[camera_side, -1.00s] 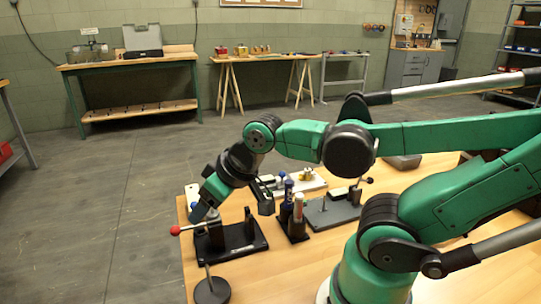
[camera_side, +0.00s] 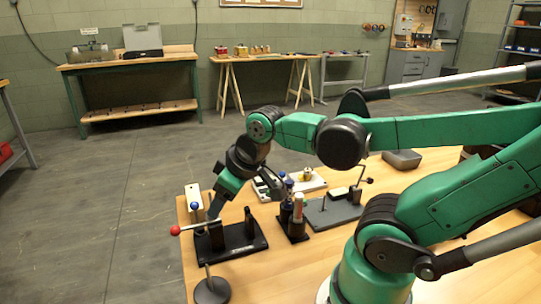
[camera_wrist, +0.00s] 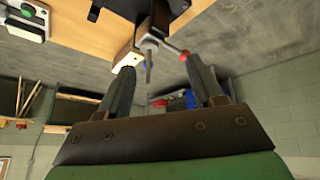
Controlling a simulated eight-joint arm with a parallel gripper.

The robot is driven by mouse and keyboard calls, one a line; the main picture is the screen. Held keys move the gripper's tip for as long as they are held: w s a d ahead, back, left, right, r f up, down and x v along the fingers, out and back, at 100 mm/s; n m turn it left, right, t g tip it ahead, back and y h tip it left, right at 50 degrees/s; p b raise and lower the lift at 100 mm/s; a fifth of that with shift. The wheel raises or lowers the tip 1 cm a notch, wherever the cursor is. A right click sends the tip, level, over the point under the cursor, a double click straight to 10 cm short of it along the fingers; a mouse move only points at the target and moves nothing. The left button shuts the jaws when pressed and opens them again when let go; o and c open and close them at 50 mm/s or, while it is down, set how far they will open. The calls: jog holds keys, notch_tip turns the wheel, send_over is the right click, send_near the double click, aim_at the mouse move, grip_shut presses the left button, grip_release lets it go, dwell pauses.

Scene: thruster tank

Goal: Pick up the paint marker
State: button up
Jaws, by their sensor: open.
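Marker-like pens stand upright in a small black holder (camera_side: 293,229) in the side view. One is pale with an orange-tan top (camera_side: 298,207); a darker one with a blue top (camera_side: 288,187) stands beside it. I cannot tell for sure which is the paint marker. My gripper (camera_side: 215,208) is left of the holder, apart from the pens, and points down beside the black lever fixture. In the wrist view its two fingers are spread with nothing held between them (camera_wrist: 163,80). No pen is clearly seen in the wrist view.
The black fixture (camera_side: 240,245) with a red-ball lever (camera_side: 175,230) lies close under my gripper. A round dark base with a thin post (camera_side: 211,291) stands in front. A white block (camera_side: 193,196), a pale tray (camera_side: 310,183) and a grey plate (camera_side: 332,213) are nearby.

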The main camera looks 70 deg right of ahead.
aim_at(299, 195)
jog(key=s+d+n+g, duration=0.1)
jog(key=s+d+g, duration=0.1)
jog(key=s+d, duration=0.1)
jog(key=s+d+f+n+g, duration=0.1)
jog(key=s+d+n+g, duration=0.1)
jog(key=d, duration=0.3)
jog(key=s+d+n+g, duration=0.1)
jog(key=s+d+g, duration=0.1)
jog(key=s+d, duration=0.1)
jog(key=shift+s+d+f+n+y, duration=0.25)
jog(key=shift+s+d+n+y, duration=0.15)
jog(key=shift+s, duration=0.2)
jog(key=shift+f, duration=2.8)
grip_shut()
